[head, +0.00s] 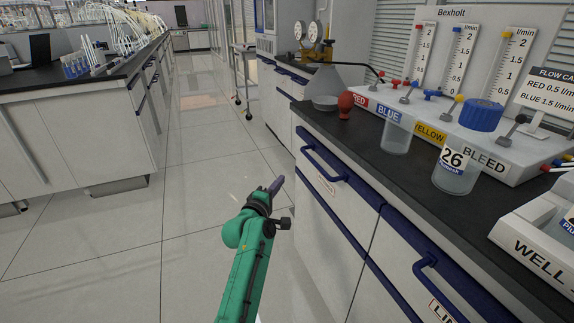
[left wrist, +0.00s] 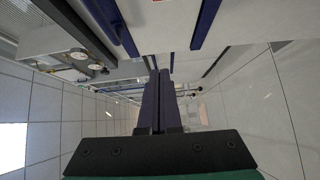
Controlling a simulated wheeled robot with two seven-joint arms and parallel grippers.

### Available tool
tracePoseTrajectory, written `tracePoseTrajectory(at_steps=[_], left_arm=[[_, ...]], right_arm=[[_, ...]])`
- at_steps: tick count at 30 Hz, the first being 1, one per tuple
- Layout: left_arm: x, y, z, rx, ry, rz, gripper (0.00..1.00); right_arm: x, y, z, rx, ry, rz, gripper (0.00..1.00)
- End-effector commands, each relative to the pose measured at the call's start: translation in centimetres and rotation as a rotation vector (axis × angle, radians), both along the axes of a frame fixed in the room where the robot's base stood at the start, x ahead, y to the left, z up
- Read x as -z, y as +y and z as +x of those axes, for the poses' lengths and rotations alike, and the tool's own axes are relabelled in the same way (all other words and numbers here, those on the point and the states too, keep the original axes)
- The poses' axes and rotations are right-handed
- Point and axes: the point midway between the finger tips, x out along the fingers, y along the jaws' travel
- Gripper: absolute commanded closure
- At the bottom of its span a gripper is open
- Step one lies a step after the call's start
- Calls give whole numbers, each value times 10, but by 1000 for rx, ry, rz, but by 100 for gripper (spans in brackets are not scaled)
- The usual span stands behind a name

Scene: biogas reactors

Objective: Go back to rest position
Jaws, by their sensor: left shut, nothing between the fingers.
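My left gripper (head: 275,186) is on a green arm that comes up from the bottom middle of the head view. It is over the aisle floor, just left of the bench drawers, and touches nothing. In the left wrist view its two dark fingers (left wrist: 158,100) lie together, shut with nothing between them. My right gripper does not show in either view.
The right bench (head: 385,170) has a black top and blue-handled drawers. Another bench (head: 60,140) is left. The tiled aisle (head: 190,130) between is free.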

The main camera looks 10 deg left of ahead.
Motion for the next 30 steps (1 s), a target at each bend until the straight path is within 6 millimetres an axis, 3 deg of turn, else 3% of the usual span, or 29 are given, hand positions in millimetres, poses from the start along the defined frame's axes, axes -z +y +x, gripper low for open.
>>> tracePoseTrajectory(at_steps=[2, 5, 6, 9, 12, 18, 26, 27, 30], left_arm=[[35, 3, -15, 21, 64, 104, 100], [104, 10, -55, 94, 201, 344, 100], [135, 13, -77, 141, 266, 457, 100], [202, 23, -140, 287, 418, 723, 100], [250, 33, -202, 445, 537, 929, 100], [301, 51, -302, 730, 694, 1192, 100], [328, 73, -412, 1091, 823, 1400, 100], [317, 73, -411, 1086, 824, 1398, 100], [320, 76, -417, 1084, 828, 1400, 100]], right_arm=[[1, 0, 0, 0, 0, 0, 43], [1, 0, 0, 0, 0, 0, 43], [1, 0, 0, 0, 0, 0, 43], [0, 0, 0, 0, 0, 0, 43], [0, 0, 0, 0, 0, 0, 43], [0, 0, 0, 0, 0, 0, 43], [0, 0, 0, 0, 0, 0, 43], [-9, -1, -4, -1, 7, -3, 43], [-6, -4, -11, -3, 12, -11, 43]])
